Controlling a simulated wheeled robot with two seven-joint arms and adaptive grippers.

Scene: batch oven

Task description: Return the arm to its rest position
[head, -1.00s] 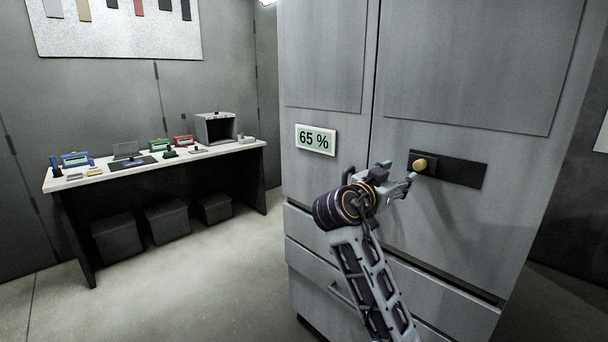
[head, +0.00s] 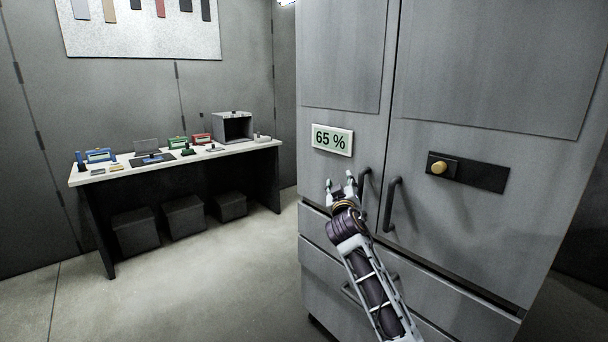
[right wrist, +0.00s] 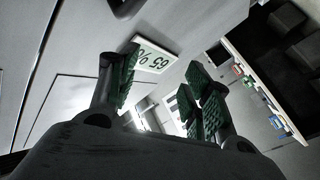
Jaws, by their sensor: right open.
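My right gripper (head: 341,185) is open and empty in front of the grey cabinet, below the 65 % sign (head: 332,139) and left of the two door handles. In the right wrist view its two padded fingers (right wrist: 155,95) stand apart with nothing between them, and the sign (right wrist: 153,57) shows upside down beyond them. My right arm reaches up from the bottom of the head view. The yellow knob (head: 438,167) on its black plate is to the right, clear of the gripper. My left gripper is not in view.
The cabinet (head: 470,80) fills the right side, with dark handles (head: 391,204) sticking out close to my right arm. A white-topped table (head: 180,158) at the left carries several small items and a grey open box (head: 232,127). Dark bins (head: 184,217) sit under it. The floor between is clear.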

